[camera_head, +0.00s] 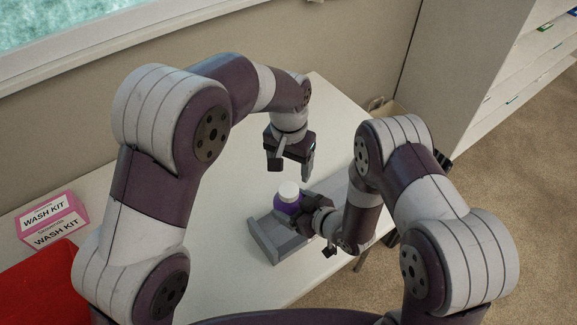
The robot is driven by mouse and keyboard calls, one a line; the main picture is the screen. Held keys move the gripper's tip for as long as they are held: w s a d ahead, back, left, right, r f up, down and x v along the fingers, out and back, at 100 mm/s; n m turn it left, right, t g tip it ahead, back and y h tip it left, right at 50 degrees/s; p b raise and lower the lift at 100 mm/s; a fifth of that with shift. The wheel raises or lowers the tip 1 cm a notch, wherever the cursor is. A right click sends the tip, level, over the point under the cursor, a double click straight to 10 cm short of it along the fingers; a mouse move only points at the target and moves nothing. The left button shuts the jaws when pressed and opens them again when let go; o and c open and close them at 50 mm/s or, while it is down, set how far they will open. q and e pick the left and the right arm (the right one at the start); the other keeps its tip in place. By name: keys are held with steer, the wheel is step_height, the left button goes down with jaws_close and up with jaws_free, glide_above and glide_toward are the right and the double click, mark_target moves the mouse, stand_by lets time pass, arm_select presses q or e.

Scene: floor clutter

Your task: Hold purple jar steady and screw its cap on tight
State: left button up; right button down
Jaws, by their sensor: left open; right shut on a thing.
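The purple jar (287,206) stands upright at the middle of the white table, with a white cap (289,189) on its top. From this view I cannot tell how tight the cap sits. My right gripper (305,211) comes in from the right and is shut on the jar's side, hiding part of it. My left gripper (290,165) points down above the cap, its two fingers apart and empty. A small gap shows between its fingertips and the cap.
A grey tray-like block (265,245) lies beside the jar on the white table (225,262). A pink wash kit box (52,222) and a red item (38,285) are at the left. A wall runs behind, and shelves (515,70) stand at the right.

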mark_target(289, 189)
arm_select(q)
steer(key=n, duration=0.3)
steer(key=shift+s+r, duration=0.1)
steer(key=shift+r, duration=0.1)
steer(key=n, duration=0.4)
steer(key=shift+s+a+n, duration=0.2)
steer(key=shift+n, duration=0.2)
step_height(289, 189, down, 8)
steer(key=c, duration=1.2)
